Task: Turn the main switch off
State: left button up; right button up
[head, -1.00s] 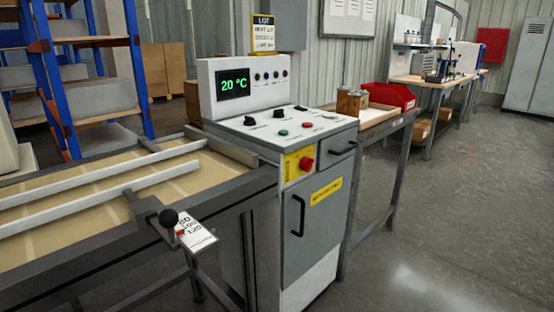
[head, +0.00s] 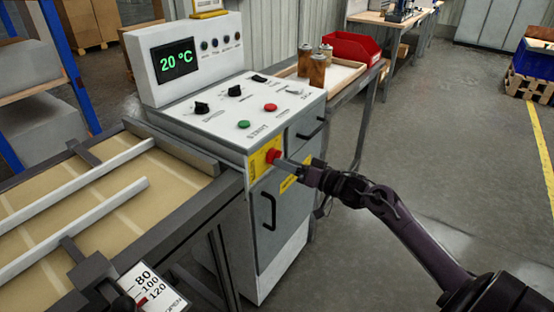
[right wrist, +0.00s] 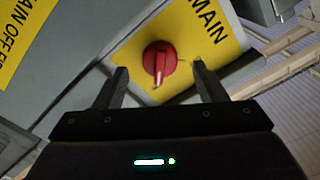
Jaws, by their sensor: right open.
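The main switch is a red round knob (head: 272,156) on a yellow plate (head: 257,163) at the upper front of the grey-and-white control cabinet (head: 245,222). In the right wrist view the red knob (right wrist: 159,60) sits on the yellow plate marked MAIN (right wrist: 196,28). My right gripper (head: 287,163) is at the cabinet front, close to the knob. In the right wrist view its two fingers (right wrist: 160,84) are open, one on each side of the knob, with gaps showing on both sides. Nothing is held. My left gripper is not in view.
A display reading 20 °C (head: 174,60) stands above a panel with black knobs and a green and a red button. A drawer handle (head: 312,128) and door handle (head: 269,211) stick out nearby. A conveyor bed (head: 60,205) lies left.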

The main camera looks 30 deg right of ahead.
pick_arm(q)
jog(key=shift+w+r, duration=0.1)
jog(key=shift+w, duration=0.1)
pick_arm(e)
jog(key=shift+x, duration=1.7)
jog(key=c, duration=1)
